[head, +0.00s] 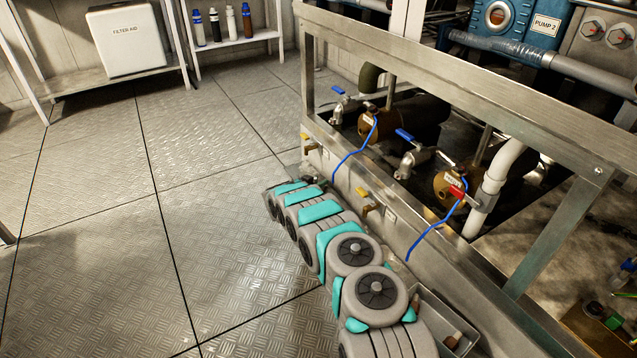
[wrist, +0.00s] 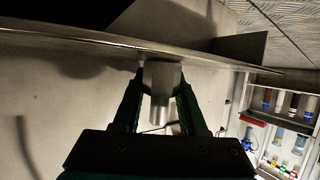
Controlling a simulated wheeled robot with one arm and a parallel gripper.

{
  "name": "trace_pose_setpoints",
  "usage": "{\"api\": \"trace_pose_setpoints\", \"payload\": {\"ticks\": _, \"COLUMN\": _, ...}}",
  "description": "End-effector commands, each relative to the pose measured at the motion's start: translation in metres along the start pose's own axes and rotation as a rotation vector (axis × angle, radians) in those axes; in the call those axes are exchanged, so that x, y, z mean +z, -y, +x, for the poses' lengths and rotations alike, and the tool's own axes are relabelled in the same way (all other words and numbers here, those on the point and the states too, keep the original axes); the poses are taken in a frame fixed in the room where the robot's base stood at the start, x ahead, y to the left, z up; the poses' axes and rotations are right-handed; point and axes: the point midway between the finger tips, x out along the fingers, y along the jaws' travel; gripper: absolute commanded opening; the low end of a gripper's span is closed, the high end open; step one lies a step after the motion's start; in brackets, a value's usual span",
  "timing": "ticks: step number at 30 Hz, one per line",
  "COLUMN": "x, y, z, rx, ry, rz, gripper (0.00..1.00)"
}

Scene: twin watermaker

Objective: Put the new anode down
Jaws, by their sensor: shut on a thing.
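My gripper (wrist: 161,78) is shut on the new anode (wrist: 160,105), a plain grey stepped cylinder with a wider and a narrower part, in the wrist view. The dark fingers stand on either side of it. The anode is close to a metal edge (wrist: 60,38) across the upper part of that view; I cannot tell whether they touch. In the head view my arm reaches low along the front of the metal skid (head: 440,255), and its far end hides the anode.
A grey tray (head: 427,303) with a small brown object (head: 453,340) lies beside my arm at the skid's base. Valves with blue handles (head: 404,135) and blue cables (head: 436,229) line the skid. The metal floor (head: 90,230) to the left is clear. A shelf with bottles (head: 231,22) stands behind.

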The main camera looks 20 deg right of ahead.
Motion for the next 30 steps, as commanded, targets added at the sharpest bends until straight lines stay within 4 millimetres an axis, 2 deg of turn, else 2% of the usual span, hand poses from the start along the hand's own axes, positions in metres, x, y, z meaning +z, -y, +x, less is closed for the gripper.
{"api": "trace_pose_setpoints", "payload": {"ticks": 8, "x": 0.001, "y": 0.0, "z": 0.0, "rx": 0.0, "ry": -0.001, "rz": 0.001, "gripper": 0.0}}
{"api": "trace_pose_setpoints", "payload": {"ticks": 9, "x": 0.0, "y": 0.0, "z": 0.0, "rx": 0.0, "ry": -0.001, "rz": 0.002, "gripper": 0.46}}
{"api": "trace_pose_setpoints", "payload": {"ticks": 11, "x": 0.0, "y": 0.0, "z": 0.0, "rx": 0.0, "ry": -0.001, "rz": 0.002, "gripper": 0.53}}
{"api": "trace_pose_setpoints", "payload": {"ticks": 22, "x": -0.003, "y": 0.001, "z": -0.002, "rx": -0.001, "ry": -0.002, "rz": 0.002, "gripper": 0.54}}
{"api": "trace_pose_setpoints", "payload": {"ticks": 30, "x": -0.003, "y": 0.001, "z": -0.032, "rx": -0.002, "ry": 0.0, "rz": -0.003, "gripper": 0.54}}
